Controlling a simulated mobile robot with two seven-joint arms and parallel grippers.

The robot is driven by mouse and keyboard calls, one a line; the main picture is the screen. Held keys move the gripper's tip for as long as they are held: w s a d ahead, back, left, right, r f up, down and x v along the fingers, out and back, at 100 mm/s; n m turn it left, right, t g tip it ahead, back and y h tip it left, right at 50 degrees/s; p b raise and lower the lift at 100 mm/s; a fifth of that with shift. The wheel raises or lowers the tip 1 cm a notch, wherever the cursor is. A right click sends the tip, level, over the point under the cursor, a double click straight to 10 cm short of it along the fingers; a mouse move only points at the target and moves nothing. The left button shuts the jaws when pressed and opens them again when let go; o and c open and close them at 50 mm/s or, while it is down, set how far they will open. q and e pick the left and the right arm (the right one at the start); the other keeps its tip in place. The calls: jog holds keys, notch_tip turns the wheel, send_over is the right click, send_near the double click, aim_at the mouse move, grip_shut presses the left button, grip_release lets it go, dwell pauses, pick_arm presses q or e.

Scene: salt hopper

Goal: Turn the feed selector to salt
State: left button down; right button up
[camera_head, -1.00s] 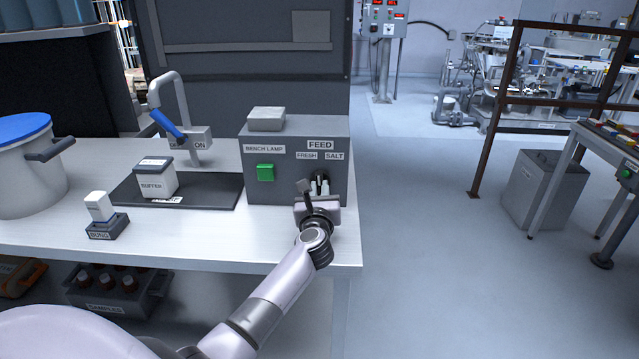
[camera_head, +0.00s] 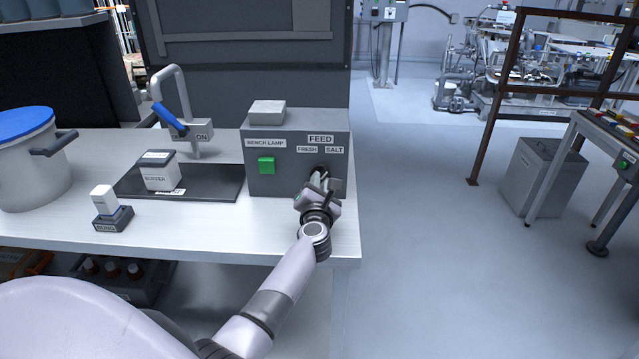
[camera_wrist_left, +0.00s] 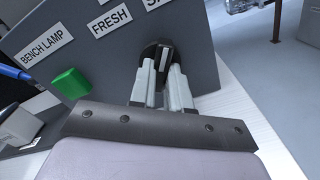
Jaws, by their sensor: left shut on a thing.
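The feed selector is a round black knob (camera_wrist_left: 157,54) with a pale bar, on the front of a grey control box (camera_head: 222,160). The FEED label (camera_head: 320,139) sits above it, with FRESH (camera_head: 307,149) to the left and SALT (camera_head: 334,150) to the right. My left gripper (camera_head: 320,180) is at the knob, its fingers shut on it and covering most of it in the head view. In the left wrist view the two fingers (camera_wrist_left: 164,84) reach to the knob's bar. I cannot tell exactly which label the bar points to. My right gripper is not in view.
On the box are a green bench lamp button (camera_head: 266,165) and a grey block (camera_head: 267,112) on top. To the left are a buffer box (camera_head: 160,177), a bung holder (camera_head: 113,219), a tap with blue lever (camera_head: 168,117) and a blue-lidded pot (camera_head: 28,165).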

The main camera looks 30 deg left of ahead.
pick_arm(q)
jog(key=shift+f, duration=0.1)
dwell(0.4)
jog(key=c, duration=1.1)
grip_release()
jog(key=shift+s, duration=0.1)
